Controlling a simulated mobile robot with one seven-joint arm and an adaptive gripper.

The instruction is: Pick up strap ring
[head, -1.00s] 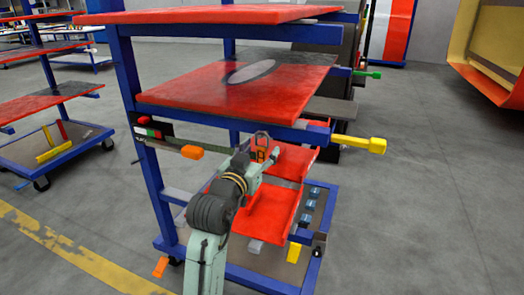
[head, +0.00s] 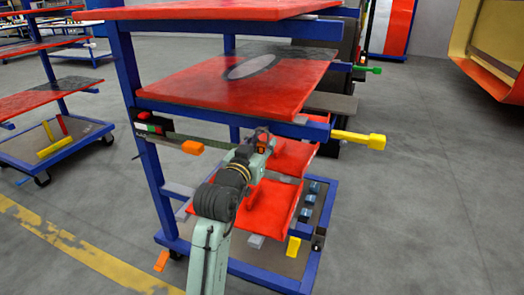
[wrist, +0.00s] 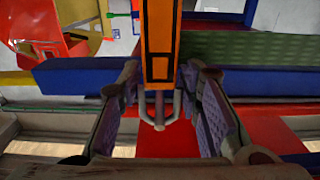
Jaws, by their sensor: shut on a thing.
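The strap ring (wrist: 159,110) shows in the wrist view as a grey metal pronged piece at the lower end of an orange block with black outlines (wrist: 161,40). In the head view my gripper (head: 262,143) is in the gap under the cart's middle red shelf (head: 225,90), near the right side. The orange piece looks dark there, and the ring is too small to make out. The exact finger contact is hard to see.
The blue-framed cart (head: 150,170) has posts and shelf edges close around my arm. Lower red panels (head: 270,205) lie below. Open floor (head: 430,220) is to the right.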

